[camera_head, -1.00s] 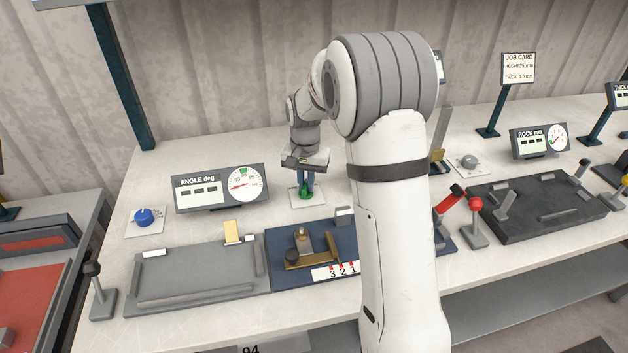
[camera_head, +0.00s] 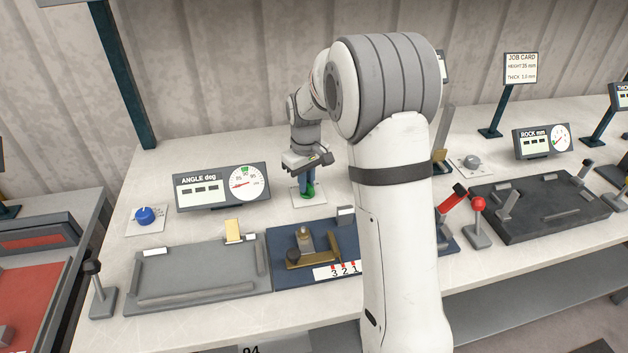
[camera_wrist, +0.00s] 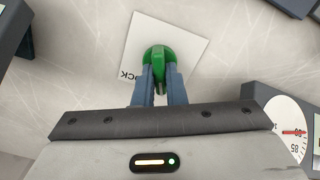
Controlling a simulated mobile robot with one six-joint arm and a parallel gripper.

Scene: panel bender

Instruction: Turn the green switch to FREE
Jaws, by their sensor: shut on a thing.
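The green switch (camera_head: 306,194) sits on a small white plate (camera_head: 296,201) on the bench, right of the ANGLE gauge. It also shows in the wrist view (camera_wrist: 158,56), on its white plate (camera_wrist: 190,45). My gripper (camera_head: 309,182) points down at it from above. In the wrist view the two fingers of my gripper (camera_wrist: 160,85) are shut on the green switch, one on each side. Letters ending in "OCK" show on the plate left of the fingers. The FREE marking is not visible, and the fingers and switch cover part of the plate.
The ANGLE gauge (camera_head: 222,187) stands close on the left, with a blue knob (camera_head: 145,216) beyond it. A blue fixture (camera_head: 283,270) with brass parts lies in front. A red-knobbed lever (camera_head: 478,207) stands to the right. My arm hides part of the bench.

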